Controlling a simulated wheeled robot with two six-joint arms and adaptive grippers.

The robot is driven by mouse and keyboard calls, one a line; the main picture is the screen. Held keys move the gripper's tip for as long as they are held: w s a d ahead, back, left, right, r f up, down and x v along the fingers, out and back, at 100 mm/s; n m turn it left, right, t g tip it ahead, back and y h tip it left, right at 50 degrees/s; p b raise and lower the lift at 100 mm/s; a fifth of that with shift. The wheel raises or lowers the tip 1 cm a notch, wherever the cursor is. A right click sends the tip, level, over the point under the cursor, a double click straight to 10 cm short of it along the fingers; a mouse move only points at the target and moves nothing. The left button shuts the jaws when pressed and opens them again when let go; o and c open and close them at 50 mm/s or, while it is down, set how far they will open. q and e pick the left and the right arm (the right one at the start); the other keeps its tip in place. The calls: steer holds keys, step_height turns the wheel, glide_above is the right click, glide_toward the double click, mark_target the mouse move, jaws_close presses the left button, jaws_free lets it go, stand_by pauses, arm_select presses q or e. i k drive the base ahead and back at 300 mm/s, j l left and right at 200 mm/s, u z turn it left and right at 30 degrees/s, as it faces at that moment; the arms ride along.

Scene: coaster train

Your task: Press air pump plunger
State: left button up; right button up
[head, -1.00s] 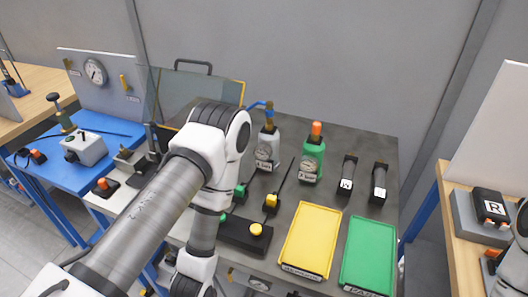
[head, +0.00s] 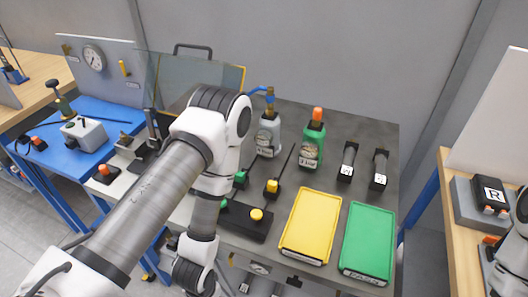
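A small upright device with a round black knob (head: 53,84) on top stands at the back left of the blue mat (head: 103,112). It looks like the air pump with its plunger, but it is small and I cannot be sure. The knob stands clear above its body (head: 65,107). My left arm crosses the middle of the head view, bends at the elbow and runs down to the bottom edge. My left gripper is out of view.
The dark bench holds a grey bottle (head: 268,136), a green bottle (head: 312,147), a yellow tray (head: 312,226) and a green tray (head: 368,243). A grey box (head: 80,134) sits on the blue mat. A clear panel (head: 180,78) stands at the back.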

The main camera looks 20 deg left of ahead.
mark_target(51, 84)
steer(key=j, duration=0.9)
steer(key=j+u, duration=0.15)
steer(key=j, duration=0.7)
steer(key=i+j, duration=0.15)
steer(key=j, duration=0.7)
steer(key=j+u, duration=0.1)
steer(key=j, duration=0.8)
steer(key=i, duration=0.05)
